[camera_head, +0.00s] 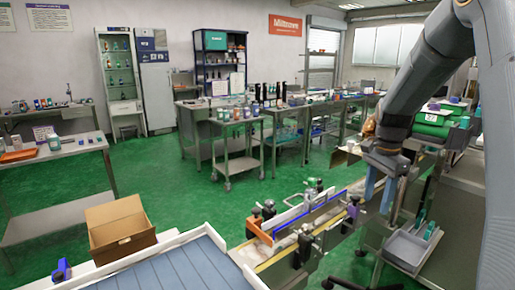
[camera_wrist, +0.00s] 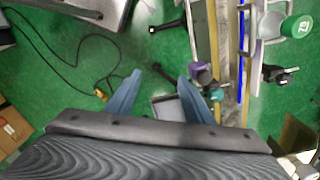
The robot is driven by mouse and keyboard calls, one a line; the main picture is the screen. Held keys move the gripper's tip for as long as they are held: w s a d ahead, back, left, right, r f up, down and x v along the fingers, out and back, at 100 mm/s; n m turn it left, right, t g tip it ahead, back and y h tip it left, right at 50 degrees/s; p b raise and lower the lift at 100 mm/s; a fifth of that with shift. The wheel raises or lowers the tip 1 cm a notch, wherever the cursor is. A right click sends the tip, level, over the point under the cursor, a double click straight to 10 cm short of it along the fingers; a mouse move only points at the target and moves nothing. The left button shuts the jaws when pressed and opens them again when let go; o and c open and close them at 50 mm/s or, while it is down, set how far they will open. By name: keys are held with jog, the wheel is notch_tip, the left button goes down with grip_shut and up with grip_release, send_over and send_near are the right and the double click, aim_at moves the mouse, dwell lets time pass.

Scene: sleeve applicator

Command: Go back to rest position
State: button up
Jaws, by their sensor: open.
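My gripper (camera_head: 379,190) is at the right side of the head view, at the end of my raised arm, pointing down. Its two blue fingers are apart with nothing between them. In the wrist view the open fingers (camera_wrist: 158,98) show above the green floor, beside the conveyor of the sleeve applicator. The applicator's rail section (camera_head: 310,220) lies to the left of my gripper in the head view. A grey tray (camera_head: 408,247) with small bottles is below and to the right of my gripper, apart from it.
An open cardboard box (camera_head: 122,232) stands at the lower left by the blue-grey roller conveyor (camera_head: 175,268). A steel table (camera_head: 60,185) is at the left. Workbenches and a small cart (camera_head: 238,165) stand behind. Green floor (camera_head: 180,170) is free between them. A dark cable (camera_wrist: 60,55) lies on the floor.

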jog(key=s+a+f+n, duration=0.3)
jog(key=s+a+n, duration=0.4)
jog(key=s, duration=0.4)
jog(key=s+a+f+n+t, duration=0.1)
jog(key=s+a+f+n, duration=0.2)
jog(key=s+a+n, duration=0.5)
jog(key=s, duration=0.3)
jog(key=shift+a+f, duration=0.35)
jog(key=shift+a, duration=0.05)
dwell(0.4)
